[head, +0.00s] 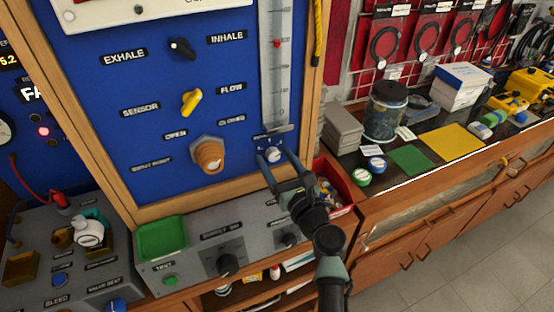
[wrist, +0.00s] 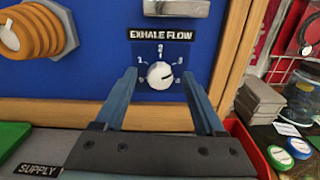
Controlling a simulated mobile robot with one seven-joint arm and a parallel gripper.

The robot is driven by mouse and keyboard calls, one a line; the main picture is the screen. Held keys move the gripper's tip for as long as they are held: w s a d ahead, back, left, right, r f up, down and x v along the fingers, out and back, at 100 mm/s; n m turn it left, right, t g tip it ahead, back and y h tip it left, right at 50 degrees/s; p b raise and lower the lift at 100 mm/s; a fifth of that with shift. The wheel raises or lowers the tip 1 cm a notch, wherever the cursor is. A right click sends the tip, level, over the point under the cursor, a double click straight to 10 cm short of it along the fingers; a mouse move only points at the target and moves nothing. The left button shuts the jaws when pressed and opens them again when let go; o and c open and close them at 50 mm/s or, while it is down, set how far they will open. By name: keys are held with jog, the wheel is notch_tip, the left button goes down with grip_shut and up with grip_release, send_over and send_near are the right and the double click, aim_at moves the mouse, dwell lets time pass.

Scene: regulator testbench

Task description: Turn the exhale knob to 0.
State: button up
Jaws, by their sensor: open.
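The exhale flow knob (wrist: 160,74) is a small round white knob on the blue panel. It sits below the "EXHALE FLOW" label, with a number scale around it. A dark mark on its face seems to point to the lower left, but it is too small to read surely. It also shows in the head view (head: 273,155), low on the panel. My gripper (wrist: 159,71) is open, with one blue-grey finger on each side of the knob. Gaps show between both fingers and the knob in the wrist view. My gripper also shows in the head view (head: 275,158).
An orange knob (head: 209,156) stands out to the left. A yellow lever (head: 191,102) and a black exhale/inhale switch (head: 182,48) are higher up. A grey control box (head: 200,262) lies below, and a red bin (head: 340,185) is close on the right.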

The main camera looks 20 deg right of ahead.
jog(key=shift+w, duration=0.2)
jog(key=shift+c, duration=0.2)
grip_shut()
